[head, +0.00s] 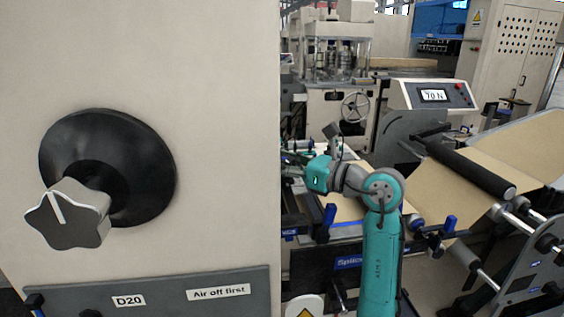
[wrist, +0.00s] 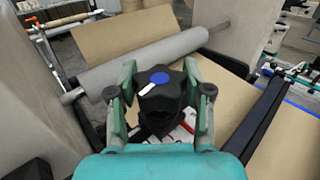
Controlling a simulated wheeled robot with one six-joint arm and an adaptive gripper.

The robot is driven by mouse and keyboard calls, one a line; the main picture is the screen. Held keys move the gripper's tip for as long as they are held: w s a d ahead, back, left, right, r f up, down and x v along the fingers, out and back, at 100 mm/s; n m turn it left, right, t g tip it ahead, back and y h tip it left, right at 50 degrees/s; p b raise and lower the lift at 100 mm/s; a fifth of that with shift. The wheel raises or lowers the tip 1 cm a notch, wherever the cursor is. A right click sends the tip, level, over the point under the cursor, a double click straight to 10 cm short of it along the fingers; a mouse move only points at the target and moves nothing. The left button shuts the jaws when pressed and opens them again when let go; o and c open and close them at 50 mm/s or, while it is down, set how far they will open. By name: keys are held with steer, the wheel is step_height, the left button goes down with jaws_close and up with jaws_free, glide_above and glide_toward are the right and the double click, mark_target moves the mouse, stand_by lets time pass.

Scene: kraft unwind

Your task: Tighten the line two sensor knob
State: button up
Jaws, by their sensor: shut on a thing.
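In the wrist view a dark star-shaped knob (wrist: 158,88) with a blue cap and a white pointer mark sits between the fingers of my gripper (wrist: 160,92). The fingers are shut on it from both sides. The white mark points to the lower left in that view. A label under the knob is partly covered, and I cannot read which line it names. In the head view my teal arm reaches to the left, and my gripper (head: 300,160) is small there; the knob it holds cannot be made out.
A large grey star knob (head: 68,215) on a black disc stands on the near panel (head: 200,100), labelled D20 and "Air off first". A display (head: 434,95) reads 70 N. In the wrist view a grey roller (wrist: 140,60) and brown kraft web (wrist: 120,35) lie close behind the gripper.

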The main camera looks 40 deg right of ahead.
steer(key=shift+m+t+h, duration=0.3)
steer(key=shift+m+h, duration=0.9)
steer(key=shift+h, duration=0.6)
steer(key=shift+r, duration=0.1)
steer(key=o, duration=1.2)
steer(key=s, duration=0.7)
steer(key=shift+s+d, duration=0.2)
steer(key=shift+s, duration=0.05)
